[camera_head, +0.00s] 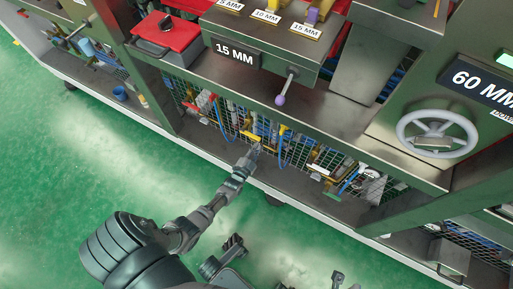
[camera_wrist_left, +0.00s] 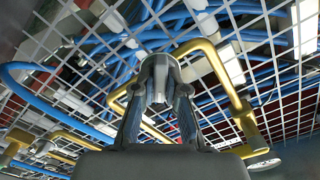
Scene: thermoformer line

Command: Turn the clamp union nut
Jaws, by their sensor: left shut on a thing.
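My left gripper (camera_head: 250,158) reaches to the wire mesh under the machine's bench in the head view. In the left wrist view my left gripper (camera_wrist_left: 158,105) has both fingers closed around a grey metal piece, which looks like the clamp union nut (camera_wrist_left: 157,72). Brass-coloured pipes (camera_wrist_left: 205,50) run behind and beside it. The fingers hide the sides of the nut. In the head view the nut is too small to make out. Dark parts at the bottom edge of the head view may include my right gripper, but I cannot tell its state.
Blue hoses (camera_wrist_left: 40,75) and white wire mesh (camera_wrist_left: 285,75) crowd the space around the left gripper. Above are the bench with a purple-knobbed lever (camera_head: 280,99), a red box (camera_head: 168,35) and a grey handwheel (camera_head: 437,134). Green floor (camera_head: 60,160) lies open at left.

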